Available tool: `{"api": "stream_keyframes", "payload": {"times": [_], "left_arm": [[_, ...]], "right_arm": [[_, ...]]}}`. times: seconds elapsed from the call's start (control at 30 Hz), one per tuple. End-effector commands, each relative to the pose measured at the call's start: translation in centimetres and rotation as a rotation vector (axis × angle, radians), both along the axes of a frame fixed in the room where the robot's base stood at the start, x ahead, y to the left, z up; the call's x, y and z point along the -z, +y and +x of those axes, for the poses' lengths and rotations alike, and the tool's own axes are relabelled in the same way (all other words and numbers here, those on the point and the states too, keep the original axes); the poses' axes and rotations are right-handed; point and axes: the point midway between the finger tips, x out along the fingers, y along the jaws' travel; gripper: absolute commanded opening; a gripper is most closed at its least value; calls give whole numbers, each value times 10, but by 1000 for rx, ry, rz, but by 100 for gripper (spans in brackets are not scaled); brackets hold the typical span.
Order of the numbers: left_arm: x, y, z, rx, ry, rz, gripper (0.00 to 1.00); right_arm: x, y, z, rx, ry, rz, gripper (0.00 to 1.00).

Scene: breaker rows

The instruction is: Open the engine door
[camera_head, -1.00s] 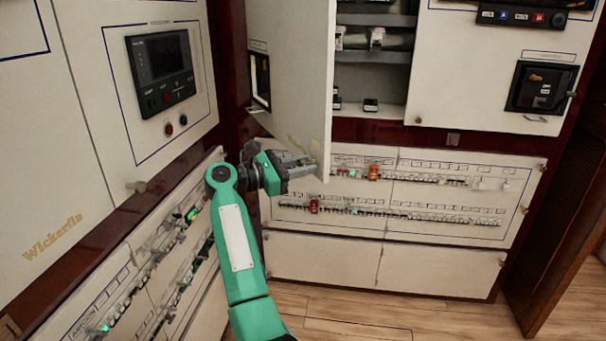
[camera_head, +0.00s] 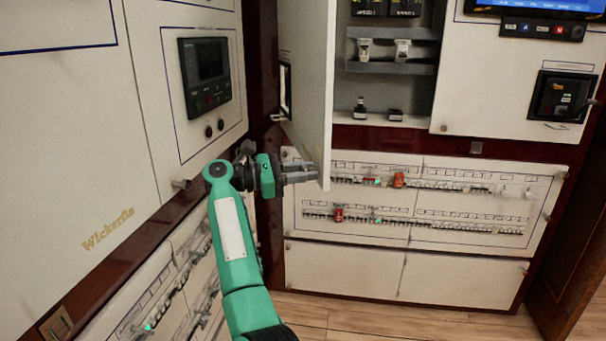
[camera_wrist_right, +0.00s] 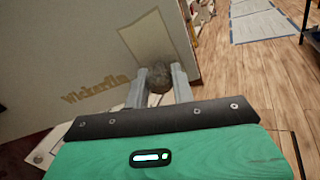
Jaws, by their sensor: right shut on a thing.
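The engine door (camera_head: 306,90) is a white cabinet door at the top middle of the head view. It stands ajar, seen at a steep angle, with dark shelves showing to its right. My right gripper (camera_head: 312,174) is at the door's lower free corner. The knob is hidden in the head view. My left gripper is not in view.
Shelves (camera_head: 390,68) with small items sit behind the door. A breaker panel (camera_head: 420,200) lies below. A left cabinet with a display unit (camera_head: 206,75) stands close to my right arm. Wooden floor (camera_head: 400,315) is clear at the bottom.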

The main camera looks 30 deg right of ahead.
Motion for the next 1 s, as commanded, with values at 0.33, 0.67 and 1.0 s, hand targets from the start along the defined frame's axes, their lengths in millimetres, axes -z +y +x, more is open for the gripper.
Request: {"api": "stream_keyframes", "payload": {"times": [0.33,0.67,1.0], "left_arm": [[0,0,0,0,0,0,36],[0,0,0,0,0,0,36],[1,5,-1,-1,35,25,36]], "right_arm": [[0,0,0,1,0,0,29],[0,0,0,1,0,0,47],[-41,0,0,0,-4,0,47]]}}
